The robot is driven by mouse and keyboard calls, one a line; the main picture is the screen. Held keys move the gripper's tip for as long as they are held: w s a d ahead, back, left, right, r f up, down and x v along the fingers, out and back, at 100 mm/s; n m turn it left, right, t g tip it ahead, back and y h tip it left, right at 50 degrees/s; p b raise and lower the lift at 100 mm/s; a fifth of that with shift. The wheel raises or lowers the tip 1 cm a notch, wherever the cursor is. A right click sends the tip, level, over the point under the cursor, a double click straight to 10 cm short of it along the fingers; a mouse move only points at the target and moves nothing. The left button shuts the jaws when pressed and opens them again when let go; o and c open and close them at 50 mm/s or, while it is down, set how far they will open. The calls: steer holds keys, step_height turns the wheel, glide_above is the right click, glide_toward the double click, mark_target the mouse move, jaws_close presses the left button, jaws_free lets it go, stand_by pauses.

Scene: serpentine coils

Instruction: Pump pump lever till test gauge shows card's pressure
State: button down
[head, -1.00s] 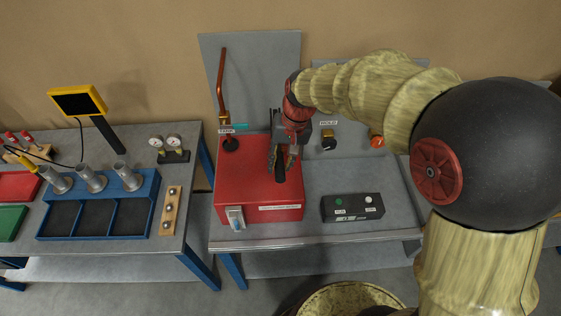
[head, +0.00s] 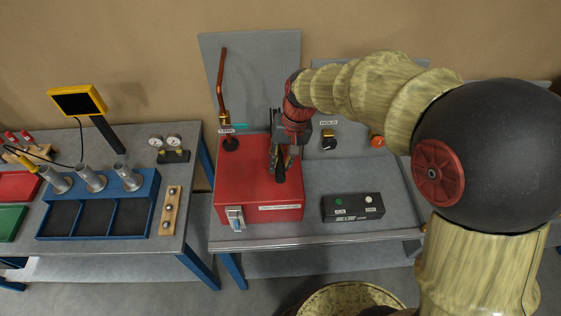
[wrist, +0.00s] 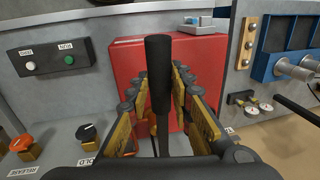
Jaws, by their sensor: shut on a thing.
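The pump is a red box (head: 245,190) on the right bench. Its black lever (wrist: 159,75) stands up between my gripper's fingers in the wrist view, and its top end shows above them. My gripper (head: 284,172) is shut on the lever over the right part of the red box. In the head view the fingers mostly hide the lever. I cannot pick out the card.
A black box (head: 352,208) with a green and a white button lies right of the pump. A black knob (head: 329,143) and an orange knob (head: 377,141) stand behind it. A copper pipe (head: 221,85) rises behind the pump. The left bench holds a blue rack (head: 150,205).

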steer(key=shift+t, duration=0.9)
steer(key=f+b, duration=0.4)
steer(key=b, duration=0.1)
steer(key=shift+s+f, duration=0.2)
steer(key=shift+s, duration=0.15)
steer(key=c, duration=1.8)
jaws_free()
steer(key=shift+f, duration=0.15)
steer(key=shift+o, duration=1.1)
steer(key=shift+w+r, duration=0.1)
steer(key=shift+r, duration=0.15)
steer(key=shift+r, duration=0.3)
steer(key=v, duration=1.1)
